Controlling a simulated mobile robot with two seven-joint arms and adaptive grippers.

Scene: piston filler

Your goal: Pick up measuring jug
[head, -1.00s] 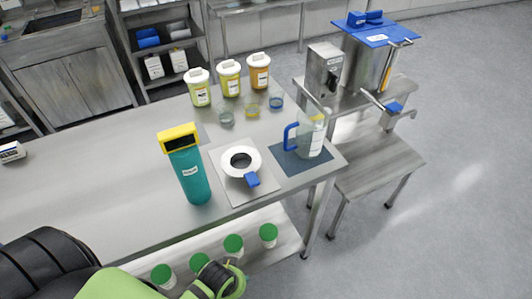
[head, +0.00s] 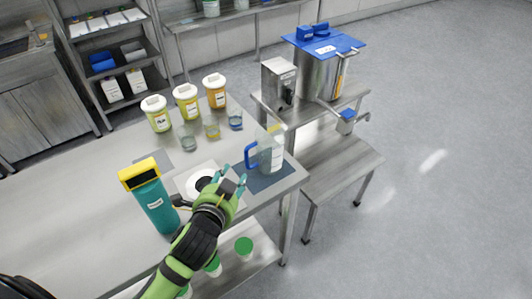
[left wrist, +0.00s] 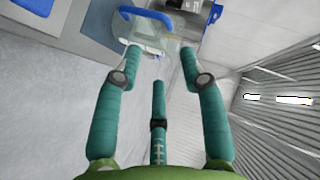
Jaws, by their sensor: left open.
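The measuring jug (head: 271,155) is clear, with a blue handle on its left side and a white label. It stands upright on a dark blue mat (head: 277,180) at the table's right end. My left gripper (head: 233,173) is open and empty, just left of the jug's handle in the head view, above the round white ring. In the left wrist view the jug (left wrist: 150,30) shows beyond the spread teal fingers (left wrist: 160,60), with its blue handle at the top. No contact with the jug can be made out. My right gripper is not in view.
Several small glass beakers and lidded jars (head: 187,103) stand behind. A steel filler with a blue lid (head: 318,65) stands to the right. The table's left part is clear.

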